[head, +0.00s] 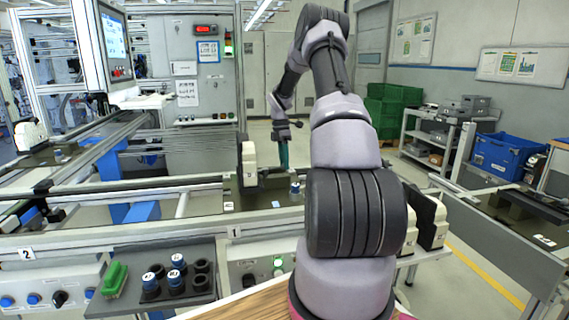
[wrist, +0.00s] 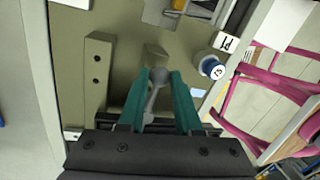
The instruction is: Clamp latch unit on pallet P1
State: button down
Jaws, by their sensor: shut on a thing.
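Pallet P1 is an olive plate (wrist: 122,20) with a white P1 label (wrist: 226,43) in the wrist view. In the head view the plate (head: 262,203) lies on the conveyor, left of my arm. My gripper (wrist: 160,76) has teal fingers, one on each side of a grey lever with a rounded end (wrist: 153,103), and is shut on it. In the head view my gripper (head: 284,166) points down over the pallet, and the lever is too small to make out. A grey metal part (wrist: 196,8) is cut off at the wrist view's top edge; I cannot tell whether it is the latch unit.
A blue-topped cylinder (wrist: 212,68) stands on the pallet, close right of my fingers. An olive block with two holes (wrist: 97,72) is on the left. Conveyor rails run around the pallet.

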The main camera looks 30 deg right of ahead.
dwell(0.3)
jog(key=c, duration=0.6)
grip_release()
notch_tip(320, 180, up, 11)
jog(key=w, duration=0.2)
jog(key=shift+f, duration=0.2)
